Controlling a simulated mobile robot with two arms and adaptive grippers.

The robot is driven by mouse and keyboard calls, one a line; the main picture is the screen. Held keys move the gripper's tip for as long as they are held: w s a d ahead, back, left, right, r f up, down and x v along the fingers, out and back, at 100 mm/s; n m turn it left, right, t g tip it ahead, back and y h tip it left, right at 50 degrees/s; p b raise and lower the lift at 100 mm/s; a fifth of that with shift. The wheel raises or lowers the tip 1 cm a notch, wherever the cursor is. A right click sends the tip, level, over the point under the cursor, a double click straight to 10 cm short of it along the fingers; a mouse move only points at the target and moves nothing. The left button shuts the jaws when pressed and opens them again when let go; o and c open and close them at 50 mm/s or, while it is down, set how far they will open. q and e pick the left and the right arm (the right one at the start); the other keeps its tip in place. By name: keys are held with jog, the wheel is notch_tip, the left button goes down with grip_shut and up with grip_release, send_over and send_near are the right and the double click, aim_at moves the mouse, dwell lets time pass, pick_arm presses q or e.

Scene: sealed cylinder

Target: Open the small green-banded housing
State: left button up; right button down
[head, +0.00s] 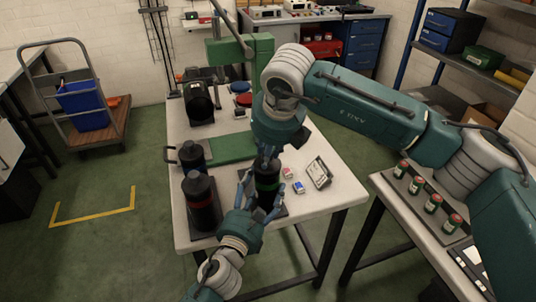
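The small green-banded housing (268,183) is a black upright cylinder with a green band, near the front right of the table. My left gripper (262,192) comes from the front, with its fingers spread to either side of the housing's body; whether they press on it is unclear. My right gripper (268,158) points down from above at the top of the housing. Its fingers and the housing's top overlap, so I cannot tell whether it grips the top.
A larger black cylinder with a red band (202,203) stands to the left, with another dark cylinder (193,156) behind it. Small boxes (298,187) and a framed card (319,172) lie to the right. A green press (240,50) stands behind. A side table holds several small jars (432,203).

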jog(key=shift+r, duration=0.7)
jog(key=shift+r, duration=0.1)
jog(key=shift+r, duration=1.95)
pick_arm(q)
jog(key=o, duration=1.8)
jog(key=shift+c, duration=0.2)
